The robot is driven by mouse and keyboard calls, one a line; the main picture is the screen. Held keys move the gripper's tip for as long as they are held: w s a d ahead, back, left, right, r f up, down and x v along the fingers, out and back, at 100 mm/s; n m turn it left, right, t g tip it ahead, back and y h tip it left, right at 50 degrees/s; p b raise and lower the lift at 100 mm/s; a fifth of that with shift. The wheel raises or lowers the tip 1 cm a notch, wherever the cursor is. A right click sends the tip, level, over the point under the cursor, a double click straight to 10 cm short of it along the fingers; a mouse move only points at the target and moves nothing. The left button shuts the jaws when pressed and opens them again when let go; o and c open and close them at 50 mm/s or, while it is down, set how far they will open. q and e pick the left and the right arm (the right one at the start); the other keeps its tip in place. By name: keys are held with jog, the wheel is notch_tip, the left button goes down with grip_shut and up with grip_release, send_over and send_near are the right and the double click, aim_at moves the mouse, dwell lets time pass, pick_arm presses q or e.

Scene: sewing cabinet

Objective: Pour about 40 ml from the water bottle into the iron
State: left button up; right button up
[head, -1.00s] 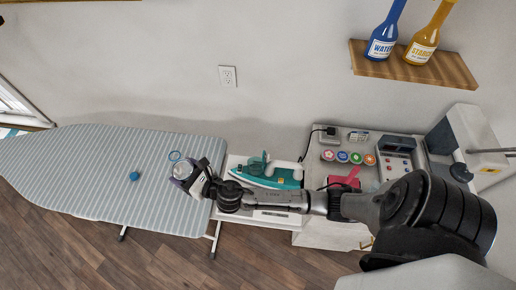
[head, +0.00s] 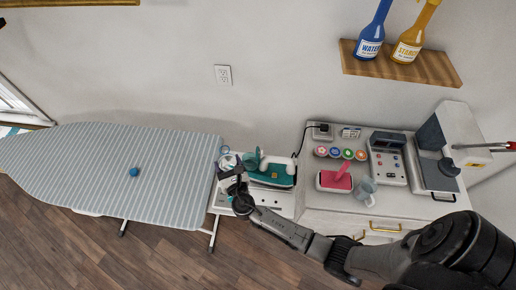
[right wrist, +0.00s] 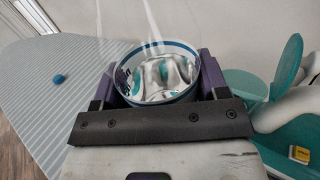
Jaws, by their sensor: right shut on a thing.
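The water bottle (head: 370,40), blue with a WATER label, stands upright on the wall shelf. The teal and white iron (head: 272,172) lies on the white stand right of the ironing board. In the right wrist view the iron (right wrist: 290,130) is at the right edge, with a round teal flap (right wrist: 289,66) standing up. My right gripper (right wrist: 157,82) is shut on a clear cup (right wrist: 158,45) with a blue band. The cup (head: 228,161) is just left of the iron in the head view. I cannot tell whether it holds liquid. My left gripper is not in view.
A yellow STARCH bottle (head: 410,45) stands beside the water bottle on the shelf (head: 430,68). The cabinet top holds colored spools (head: 335,153), a pink-handled thing (head: 336,180), a grey mug (head: 366,190) and a sewing machine (head: 437,140). The ironing board (head: 90,170) carries a small blue object (head: 134,172).

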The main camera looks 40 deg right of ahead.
jog(key=shift+d+r, duration=0.25)
